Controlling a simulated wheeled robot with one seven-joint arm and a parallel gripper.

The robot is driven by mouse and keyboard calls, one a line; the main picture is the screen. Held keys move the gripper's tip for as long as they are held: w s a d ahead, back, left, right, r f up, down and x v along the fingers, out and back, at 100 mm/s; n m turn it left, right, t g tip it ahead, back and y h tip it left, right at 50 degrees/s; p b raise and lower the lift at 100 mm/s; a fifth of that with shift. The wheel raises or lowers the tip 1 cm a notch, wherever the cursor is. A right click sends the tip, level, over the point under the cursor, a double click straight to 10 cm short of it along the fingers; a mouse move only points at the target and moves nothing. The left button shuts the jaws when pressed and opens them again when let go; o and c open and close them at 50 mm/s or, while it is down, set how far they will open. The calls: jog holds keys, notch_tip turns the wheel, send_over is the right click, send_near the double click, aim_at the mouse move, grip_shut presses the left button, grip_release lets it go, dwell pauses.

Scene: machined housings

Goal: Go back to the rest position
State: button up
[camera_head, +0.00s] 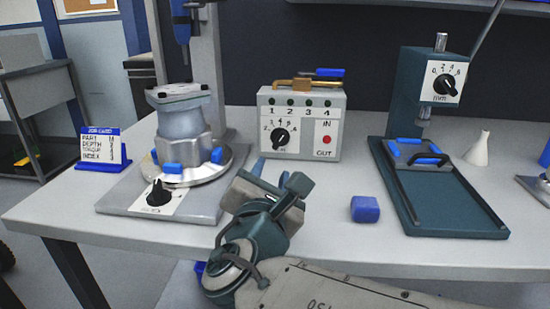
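My gripper (271,173) is above the front middle of the grey table (330,215), pointing away from the camera. Its two blue fingertips show apart, with nothing seen between them. A grey machined housing (180,122) stands upright on a round turntable with blue clamps (173,168), to the left of my gripper and apart from it. The turntable base (120,195) has a black knob (158,192) in front. My arm reaches in from the bottom right and hides part of the table's front edge.
A grey control box (310,150) with a dial stands behind my gripper. A blue block (365,209) lies to its right. A dark green press stand (450,215) holds a blue-and-grey fixture (415,152). A white cone (478,150) and a job card (102,148) stand at the sides.

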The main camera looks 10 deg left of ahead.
jog(key=shift+s, duration=0.3)
